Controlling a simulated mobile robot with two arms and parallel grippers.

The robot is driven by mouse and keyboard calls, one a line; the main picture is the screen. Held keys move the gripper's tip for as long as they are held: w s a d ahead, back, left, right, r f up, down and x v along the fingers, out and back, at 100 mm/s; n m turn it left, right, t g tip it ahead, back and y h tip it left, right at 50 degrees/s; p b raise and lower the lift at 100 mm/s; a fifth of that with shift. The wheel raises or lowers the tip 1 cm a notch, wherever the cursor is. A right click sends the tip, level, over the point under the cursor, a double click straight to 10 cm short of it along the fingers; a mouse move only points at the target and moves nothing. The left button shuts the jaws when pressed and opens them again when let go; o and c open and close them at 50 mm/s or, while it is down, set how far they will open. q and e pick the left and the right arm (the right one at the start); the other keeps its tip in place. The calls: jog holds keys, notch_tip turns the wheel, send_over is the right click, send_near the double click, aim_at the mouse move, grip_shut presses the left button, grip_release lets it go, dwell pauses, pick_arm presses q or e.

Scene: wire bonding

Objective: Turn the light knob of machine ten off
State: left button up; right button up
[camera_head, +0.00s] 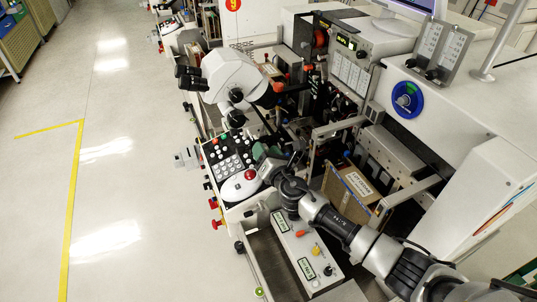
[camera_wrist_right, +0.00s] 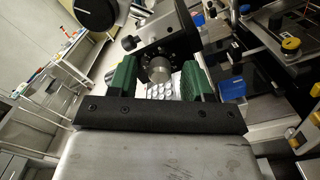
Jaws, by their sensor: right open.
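My right gripper (camera_head: 263,152) is open, its green fingers over the keypad panel (camera_head: 228,167) of the near machine. In the right wrist view the two green fingers (camera_wrist_right: 158,80) stand apart. In the head view my gripper and wrist hide this spot. My left gripper is not in view.
A white microscope (camera_head: 232,76) stands just behind the gripper. A red button (camera_head: 250,174) and a front panel with switches (camera_head: 306,250) are close to my right wrist. A cardboard box (camera_head: 350,191) lies right of the arm. The floor (camera_head: 120,215) at left is clear.

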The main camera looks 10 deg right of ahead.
jog(key=s+d+b, duration=0.1)
jog(key=s+d, duration=0.1)
jog(key=s, duration=0.8)
jog(key=shift+s, duration=0.3)
jog(key=shift+f, duration=0.1)
